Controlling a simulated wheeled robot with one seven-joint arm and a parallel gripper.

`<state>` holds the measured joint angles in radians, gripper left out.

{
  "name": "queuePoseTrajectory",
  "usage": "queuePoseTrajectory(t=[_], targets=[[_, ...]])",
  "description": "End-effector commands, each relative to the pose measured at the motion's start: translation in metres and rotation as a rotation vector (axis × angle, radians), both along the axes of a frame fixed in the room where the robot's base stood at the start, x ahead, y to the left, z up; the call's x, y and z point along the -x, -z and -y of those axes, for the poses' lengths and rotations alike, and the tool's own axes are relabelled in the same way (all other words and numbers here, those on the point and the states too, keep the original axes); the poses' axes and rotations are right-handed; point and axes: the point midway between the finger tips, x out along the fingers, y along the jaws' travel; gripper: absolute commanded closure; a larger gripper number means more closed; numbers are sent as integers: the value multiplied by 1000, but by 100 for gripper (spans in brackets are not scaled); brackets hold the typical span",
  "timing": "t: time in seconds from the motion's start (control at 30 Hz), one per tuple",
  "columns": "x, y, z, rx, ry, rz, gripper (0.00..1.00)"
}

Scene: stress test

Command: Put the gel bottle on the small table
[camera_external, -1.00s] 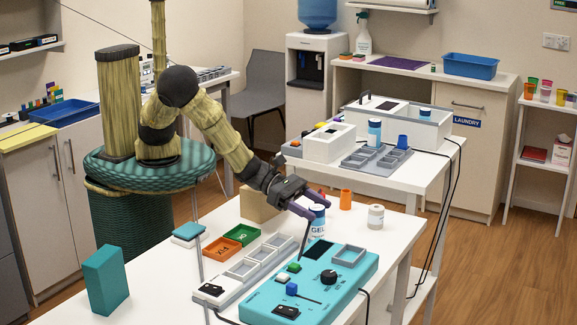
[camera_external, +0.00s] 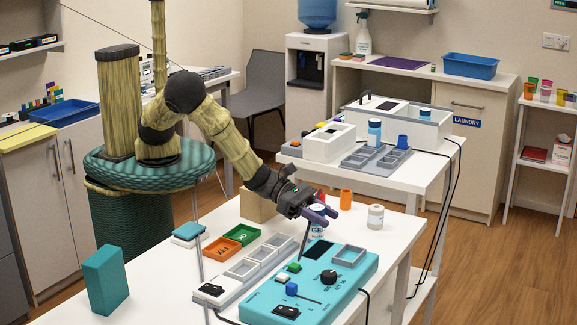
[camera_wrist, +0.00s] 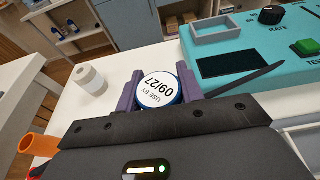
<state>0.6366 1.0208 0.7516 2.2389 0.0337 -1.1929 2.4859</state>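My gripper (camera_external: 324,214) is shut on the bottle's upper end, with the fingers on either side. The fingers hide part of its top in the external view. Behind is another white table (camera_external: 427,179), and a narrow white stand (camera_external: 545,107) is at far right. I cannot tell which is the small table.
A white jar (camera_external: 376,217) and an orange cup (camera_external: 346,199) stand near the bottle. The teal device (camera_external: 335,297) and a grey tray row (camera_external: 243,271) lie in front.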

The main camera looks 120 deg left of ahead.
Motion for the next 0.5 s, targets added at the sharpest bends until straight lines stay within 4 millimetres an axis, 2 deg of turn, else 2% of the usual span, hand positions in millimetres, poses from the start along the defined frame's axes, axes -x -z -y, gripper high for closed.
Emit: queuePoseTrajectory(t=[0.03,0.1,0.17,0.37,0.5], targets=[[0,0,0,0,0,0,79],[0,0,0,0,0,0,88],[0,0,0,0,0,1,92],[0,-2,0,0,0,1,92],[0,-14,1,1,1,2,92]])
